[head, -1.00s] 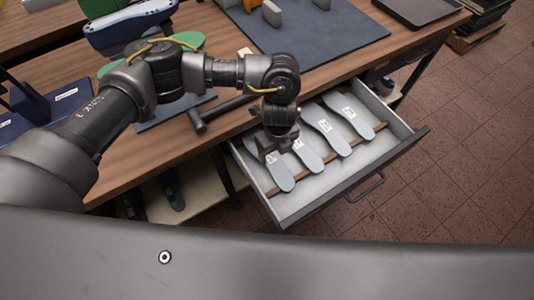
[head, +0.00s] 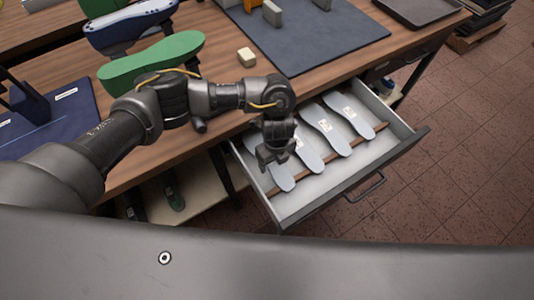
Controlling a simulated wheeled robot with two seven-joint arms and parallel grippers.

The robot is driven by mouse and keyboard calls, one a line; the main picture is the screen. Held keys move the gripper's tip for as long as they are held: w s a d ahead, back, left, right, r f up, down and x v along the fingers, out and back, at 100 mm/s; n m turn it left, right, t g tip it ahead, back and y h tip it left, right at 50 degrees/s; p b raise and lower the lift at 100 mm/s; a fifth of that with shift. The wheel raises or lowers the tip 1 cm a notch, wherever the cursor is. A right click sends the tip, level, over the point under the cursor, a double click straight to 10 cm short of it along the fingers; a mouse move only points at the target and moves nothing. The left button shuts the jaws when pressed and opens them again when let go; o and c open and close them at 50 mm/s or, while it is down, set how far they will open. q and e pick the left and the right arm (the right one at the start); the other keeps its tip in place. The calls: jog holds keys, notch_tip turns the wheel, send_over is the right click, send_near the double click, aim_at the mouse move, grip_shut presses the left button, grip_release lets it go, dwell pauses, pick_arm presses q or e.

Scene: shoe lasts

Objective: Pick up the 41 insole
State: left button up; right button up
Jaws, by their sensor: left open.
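Several grey insoles lie side by side in the open drawer (head: 309,202), resting across a brown wooden strip. The rightmost insole (head: 352,116) and the one beside it (head: 327,130) carry white labels whose numbers are too small to read. A third insole (head: 308,155) is partly covered by my gripper. The leftmost insole (head: 283,178) is also partly hidden by it. I cannot tell which one is the 41. My left gripper (head: 268,162) is open above the left part of the drawer, over the leftmost insole. My right gripper is out of view.
The drawer front with its handle (head: 366,188) sticks out over the tiled floor. On the wooden bench are a green shoe-shaped piece (head: 152,62), a blue last (head: 130,22), a small pale block (head: 246,57) and a dark mat (head: 305,35).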

pick_arm(q)
jog(key=shift+f, duration=0.25)
dwell(0.4)
jog(key=c, duration=1)
jog(key=shift+c, duration=0.2)
jog(key=shift+r, duration=0.1)
